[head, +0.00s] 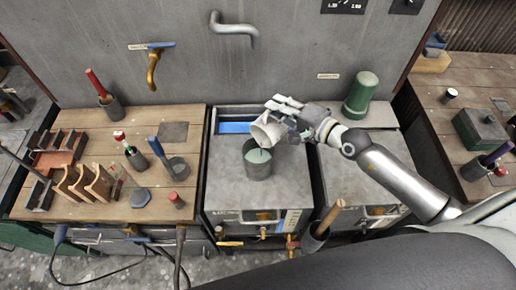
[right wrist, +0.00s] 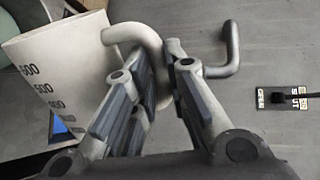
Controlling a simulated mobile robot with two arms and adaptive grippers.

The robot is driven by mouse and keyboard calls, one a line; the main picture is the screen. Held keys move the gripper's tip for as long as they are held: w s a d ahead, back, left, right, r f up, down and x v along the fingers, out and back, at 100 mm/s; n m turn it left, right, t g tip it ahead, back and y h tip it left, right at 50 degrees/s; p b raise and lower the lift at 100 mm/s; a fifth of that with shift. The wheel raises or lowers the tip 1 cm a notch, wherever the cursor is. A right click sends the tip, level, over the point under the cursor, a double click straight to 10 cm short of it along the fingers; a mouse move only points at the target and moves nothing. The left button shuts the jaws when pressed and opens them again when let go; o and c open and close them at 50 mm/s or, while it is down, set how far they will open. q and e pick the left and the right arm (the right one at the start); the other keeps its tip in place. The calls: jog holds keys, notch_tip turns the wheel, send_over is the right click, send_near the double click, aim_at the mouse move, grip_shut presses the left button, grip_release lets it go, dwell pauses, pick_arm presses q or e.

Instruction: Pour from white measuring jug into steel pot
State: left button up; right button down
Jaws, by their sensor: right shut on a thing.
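The white measuring jug (head: 264,133) is tilted above the steel pot (head: 258,170), its mouth toward the lower left over the pot's opening. The pot stands upright on the grey bench and holds a pale greenish content. My right gripper (head: 287,112) is shut on the jug's handle, up and right of the pot. In the right wrist view the jug (right wrist: 55,75) shows printed volume marks, and its handle (right wrist: 150,50) passes between the fingers (right wrist: 165,70). No stream is clearly visible. My left gripper is not in view.
A green cylinder (head: 361,95) stands behind right on the bench. A blue-lined slot (head: 236,127) lies behind the pot. A wooden table (head: 145,207) at left carries tools in cups and wooden racks. A wooden-handled tool (head: 327,220) stands in a holder at front right.

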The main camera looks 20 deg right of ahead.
jog(key=shift+w+d+b, duration=0.1)
jog(key=shift+d+b, duration=0.05)
jog(key=shift+b, duration=0.2)
jog(key=d+m+b, duration=0.1)
jog(key=b, duration=0.1)
jog(key=w+d+m+b, duration=0.1)
jog(key=b, duration=0.1)
jog(key=w+d+m+y+b, duration=0.1)
jog(key=b, duration=0.2)
jog(key=shift+w+d+r+g, duration=0.1)
jog(key=shift+d+r+g, duration=0.2)
jog(key=shift+w+d+r+m+b, duration=0.1)
jog(key=shift+d+r+m+b, duration=0.1)
jog(key=shift+m+b, duration=0.2)
jog(key=shift+d+r, duration=0.1)
jog(key=shift+r, duration=0.15)
